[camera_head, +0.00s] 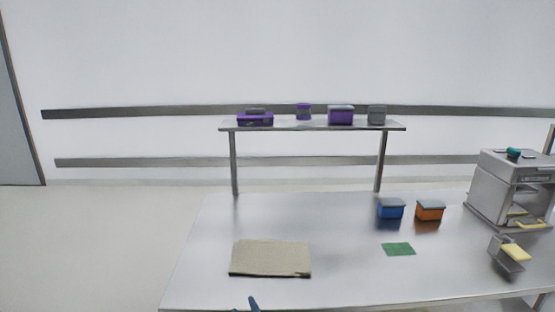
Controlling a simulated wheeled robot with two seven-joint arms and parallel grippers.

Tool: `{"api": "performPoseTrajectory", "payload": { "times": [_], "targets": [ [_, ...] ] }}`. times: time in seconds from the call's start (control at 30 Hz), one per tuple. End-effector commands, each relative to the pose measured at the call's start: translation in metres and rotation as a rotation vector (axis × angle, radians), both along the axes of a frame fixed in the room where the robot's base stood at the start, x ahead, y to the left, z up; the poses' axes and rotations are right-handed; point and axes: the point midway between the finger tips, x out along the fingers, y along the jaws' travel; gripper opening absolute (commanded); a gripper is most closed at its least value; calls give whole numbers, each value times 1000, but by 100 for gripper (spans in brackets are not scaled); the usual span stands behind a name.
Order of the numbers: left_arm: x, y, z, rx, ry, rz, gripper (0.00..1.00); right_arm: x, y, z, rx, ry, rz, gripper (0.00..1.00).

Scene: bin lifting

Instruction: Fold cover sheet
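The beige cover sheet (270,257) lies flat on the left part of the metal table as a neat rectangle. Its front edge looks dark and slightly thick, with a small uneven spot at the front right corner. A small dark blue tip (253,303), seemingly of my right gripper, shows at the bottom edge, in front of the sheet and apart from it. The rest of that gripper is out of frame, so its opening cannot be seen. My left gripper is not in view.
The metal table (350,285) also holds a green cloth (398,249), a blue box (391,209), an orange box (429,211), a grey container with a yellow top (508,256) and a grey machine (510,188). A raised shelf (290,126) at the back carries several purple and grey containers.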

Motion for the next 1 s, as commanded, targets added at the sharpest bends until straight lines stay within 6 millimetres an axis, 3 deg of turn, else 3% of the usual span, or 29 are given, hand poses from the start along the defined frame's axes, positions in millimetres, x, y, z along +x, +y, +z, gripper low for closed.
{"api": "performPoseTrajectory", "payload": {
  "times": [0.03, 0.27, 0.47, 0.6, 0.8, 1.0],
  "targets": [
    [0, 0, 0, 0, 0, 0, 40, -2, -16, -28, 12, 85, -41, 40],
    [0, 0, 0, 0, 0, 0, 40, -30, -86, -146, 52, 459, -205, 40],
    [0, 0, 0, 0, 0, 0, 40, -88, -141, -240, 79, 774, -321, 40],
    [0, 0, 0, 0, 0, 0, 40, -142, -175, -298, 100, 990, -390, 40],
    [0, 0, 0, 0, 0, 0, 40, -231, -216, -361, 128, 1275, -464, 40],
    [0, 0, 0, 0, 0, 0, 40, -291, -238, -390, 152, 1450, -501, 40]
  ]
}}
